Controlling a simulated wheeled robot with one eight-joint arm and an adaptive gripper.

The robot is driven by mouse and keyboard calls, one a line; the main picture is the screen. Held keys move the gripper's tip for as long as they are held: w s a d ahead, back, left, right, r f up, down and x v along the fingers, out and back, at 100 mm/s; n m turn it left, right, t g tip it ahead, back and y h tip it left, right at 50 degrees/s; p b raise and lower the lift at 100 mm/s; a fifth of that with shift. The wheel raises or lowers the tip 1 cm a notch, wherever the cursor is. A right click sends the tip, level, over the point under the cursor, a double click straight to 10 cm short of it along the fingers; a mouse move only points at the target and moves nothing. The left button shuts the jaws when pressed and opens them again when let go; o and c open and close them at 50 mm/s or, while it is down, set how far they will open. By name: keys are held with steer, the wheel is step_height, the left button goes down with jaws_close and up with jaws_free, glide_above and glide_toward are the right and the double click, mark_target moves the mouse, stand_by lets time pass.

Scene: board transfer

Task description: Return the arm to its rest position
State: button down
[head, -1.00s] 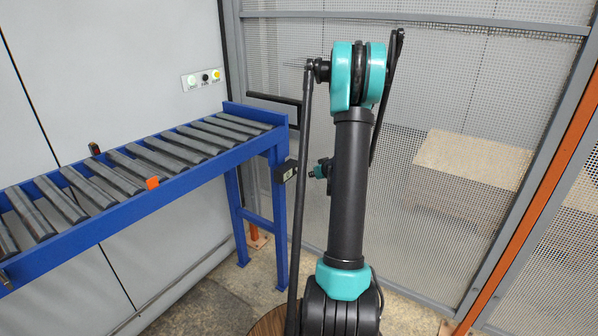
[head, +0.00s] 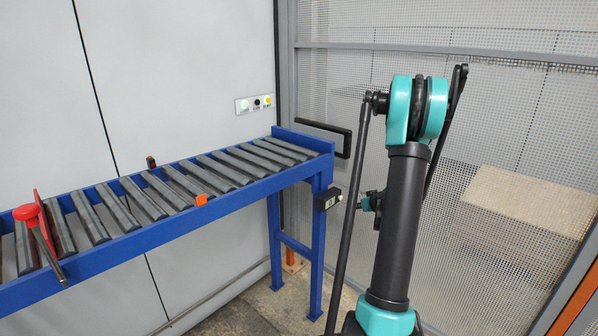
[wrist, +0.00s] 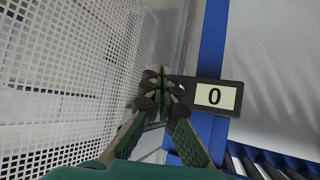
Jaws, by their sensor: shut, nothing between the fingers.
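My gripper (wrist: 163,90) shows in the wrist view with its green-lined fingers together and nothing between them. In that view it is beside a black counter box (wrist: 215,95) whose pale display reads 0. I cannot tell whether they touch. The counter box (head: 328,199) is on the near right end of the blue conveyor frame.
A blue roller conveyor (head: 165,241) runs along the left wall, with a red part (head: 27,211) on its left end and a small orange block (head: 201,200) on its rail. A button panel (head: 254,103) is on the wall. A mesh fence (head: 480,120) closes off the right; light boards (head: 525,205) lie behind it.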

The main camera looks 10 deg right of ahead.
steer(key=s+a+r+g, duration=0.4)
steer(key=s+a, duration=1.1)
steer(key=a, duration=0.1)
steer(key=s+a+f+g, duration=0.1)
steer(key=s+a, duration=0.1)
steer(key=s, duration=0.8)
steer(key=s+a+f+m+g+h, duration=0.1)
steer(key=s+a, duration=0.2)
steer(key=s, duration=0.8)
steer(key=shift+a+f+m+g, duration=0.3)
steer(key=shift+a+f, duration=0.05)
